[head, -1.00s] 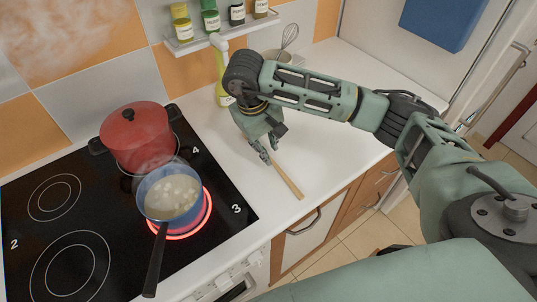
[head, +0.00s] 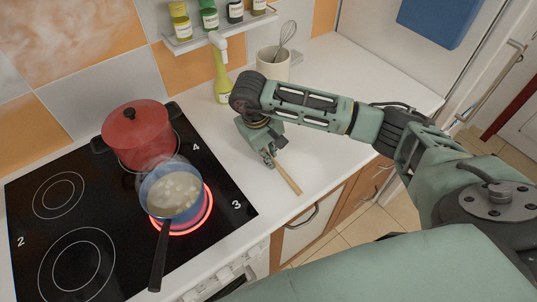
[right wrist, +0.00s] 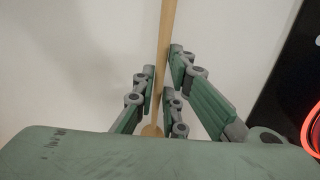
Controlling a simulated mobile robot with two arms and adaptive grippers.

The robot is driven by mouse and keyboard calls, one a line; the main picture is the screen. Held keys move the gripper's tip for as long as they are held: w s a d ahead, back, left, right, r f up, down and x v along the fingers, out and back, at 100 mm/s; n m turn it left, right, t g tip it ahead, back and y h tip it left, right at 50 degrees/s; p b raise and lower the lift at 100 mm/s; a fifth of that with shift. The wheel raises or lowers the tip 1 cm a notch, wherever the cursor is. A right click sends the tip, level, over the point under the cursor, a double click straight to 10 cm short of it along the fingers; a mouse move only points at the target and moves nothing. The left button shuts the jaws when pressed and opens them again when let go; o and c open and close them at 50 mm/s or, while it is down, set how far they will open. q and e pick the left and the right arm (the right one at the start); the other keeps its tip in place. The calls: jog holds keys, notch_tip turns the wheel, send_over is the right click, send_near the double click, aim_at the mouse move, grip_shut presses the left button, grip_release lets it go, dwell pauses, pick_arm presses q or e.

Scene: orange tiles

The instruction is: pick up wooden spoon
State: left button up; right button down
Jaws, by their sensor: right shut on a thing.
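The wooden spoon (head: 287,177) lies at the white counter, to the right of the stove, its handle pointing toward the counter's front edge. My right gripper (head: 270,158) is low at the counter, shut on the spoon. In the right wrist view the spoon's handle (right wrist: 166,40) runs between the fingers of the gripper (right wrist: 164,85), and its rounded end shows below them. I cannot tell whether the spoon is clear of the counter. My left gripper is not in view.
A blue pan (head: 170,195) with simmering food sits on a glowing burner. A red lidded pot (head: 136,133) stands behind it. A yellow-green spray bottle (head: 221,80) and a white crock (head: 272,68) with a whisk stand behind my right arm.

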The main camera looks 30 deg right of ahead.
dwell(0.3)
notch_tip(320, 180, up, 4)
jog(key=shift+w+f+b, duration=0.1)
jog(key=shift+b, duration=1.1)
jog(key=s+d+r+b, duration=0.3)
jog(key=s+d+r, duration=0.2)
jog(key=s, duration=0.5)
notch_tip(320, 180, up, 2)
jog(key=shift+s+d+r, duration=0.1)
jog(key=shift+s+d, duration=0.05)
jog(key=shift+s, duration=0.15)
